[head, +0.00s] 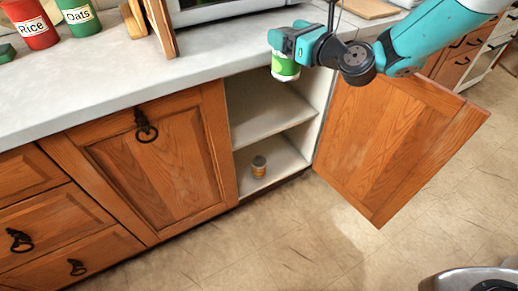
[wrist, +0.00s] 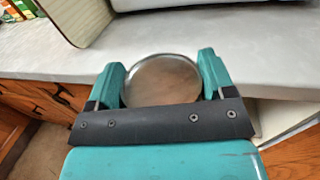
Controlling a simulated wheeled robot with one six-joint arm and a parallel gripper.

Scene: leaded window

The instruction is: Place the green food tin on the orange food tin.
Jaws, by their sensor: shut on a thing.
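My gripper (head: 294,42) is shut on the green food tin (head: 285,70) and holds it upright, in front of the counter edge and above the open cabinet. In the wrist view, the tin's round metal lid (wrist: 162,80) shows between the two fingers of my gripper (wrist: 163,75). A small orange food tin (head: 259,166) stands upright on the bottom shelf of the open cabinet, near the front, well below my gripper. It is not visible in the wrist view.
The cabinet door (head: 395,140) stands wide open to the right. A middle shelf (head: 265,112) divides the cabinet and is empty where visible. The counter (head: 110,85) carries a red Rice canister (head: 32,27), a green Oats canister (head: 79,16) and a microwave-like appliance (head: 225,8).

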